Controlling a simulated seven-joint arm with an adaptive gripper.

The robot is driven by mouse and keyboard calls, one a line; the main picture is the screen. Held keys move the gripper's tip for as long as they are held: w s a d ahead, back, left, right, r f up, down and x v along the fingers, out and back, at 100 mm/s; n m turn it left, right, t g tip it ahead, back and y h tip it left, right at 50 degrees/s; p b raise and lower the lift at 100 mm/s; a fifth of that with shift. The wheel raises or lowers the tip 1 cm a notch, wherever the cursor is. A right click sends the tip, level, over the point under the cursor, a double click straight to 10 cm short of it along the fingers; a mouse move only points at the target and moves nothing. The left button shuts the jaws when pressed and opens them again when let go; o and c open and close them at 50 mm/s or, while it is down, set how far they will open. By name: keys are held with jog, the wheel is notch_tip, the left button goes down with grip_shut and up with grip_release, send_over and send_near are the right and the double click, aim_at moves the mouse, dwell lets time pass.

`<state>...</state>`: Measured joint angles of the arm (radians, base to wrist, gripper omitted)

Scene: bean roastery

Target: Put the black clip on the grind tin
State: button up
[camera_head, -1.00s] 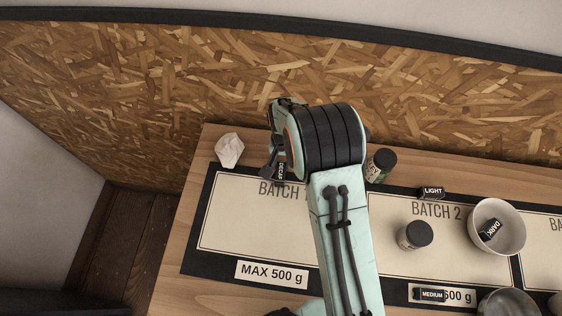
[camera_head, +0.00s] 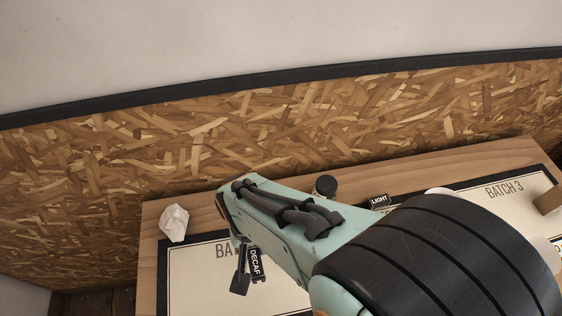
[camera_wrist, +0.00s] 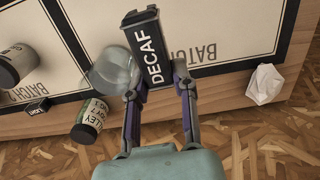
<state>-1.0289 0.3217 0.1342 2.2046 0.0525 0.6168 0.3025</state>
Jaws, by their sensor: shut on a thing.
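A black clip lettered DECAF (camera_wrist: 152,48) is between the fingertips of my gripper (camera_wrist: 157,80), which is shut on it. In the head view the clip (camera_head: 256,264) hangs at my gripper (camera_head: 247,268), over the BATCH 1 mat. A dark-lidded tin (camera_wrist: 16,66), its label beginning with G, stands on the BATCH 2 mat at the left of the wrist view. It is apart from the clip, and my arm hides it in the head view. Another dark-lidded jar (camera_wrist: 88,122) has a label ending LOT 7; its lid (camera_head: 325,185) shows near the back edge.
A clear or shiny round vessel (camera_wrist: 113,70) is partly behind the clip. A LIGHT clip (camera_head: 379,201) lies right of the jar. Crumpled paper (camera_head: 174,222) lies at the table's back left. The BATCH 1 mat (camera_head: 195,277) is largely bare.

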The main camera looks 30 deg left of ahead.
jog(key=shift+s+d+r, duration=0.1)
jog(key=shift+d, duration=0.15)
jog(key=shift+s+d+m, duration=0.15)
jog(key=shift+d+m, duration=0.05)
jog(key=shift+m, duration=0.3)
jog(key=w+d+r+m, duration=0.2)
jog(key=d+r+m, duration=0.1)
jog(key=d+m, duration=0.4)
jog(key=w+d+r+m, duration=0.2)
jog(key=d+m, duration=0.2)
jog(key=d, duration=0.4)
jog(key=w+d+r+m, duration=0.3)
jog(key=d+m, duration=0.3)
jog(key=d, duration=0.2)
jog(key=w+f, duration=0.3)
jog(key=w, duration=0.1)
jog(key=w+a+f, duration=0.1)
jog(key=w+f, duration=0.2)
jog(key=w, duration=0.1)
jog(key=w+f, duration=0.3)
jog(key=w, duration=0.1)
jog(key=shift+w+a, duration=0.1)
jog(key=shift+a, duration=0.1)
jog(key=shift+w+a+f, duration=0.1)
jog(key=shift+w+f, duration=0.4)
jog(key=shift+f, duration=0.05)
jog(key=shift+w+f, duration=0.1)
jog(key=shift+f, duration=1.55)
jog(key=shift+f, duration=0.1)
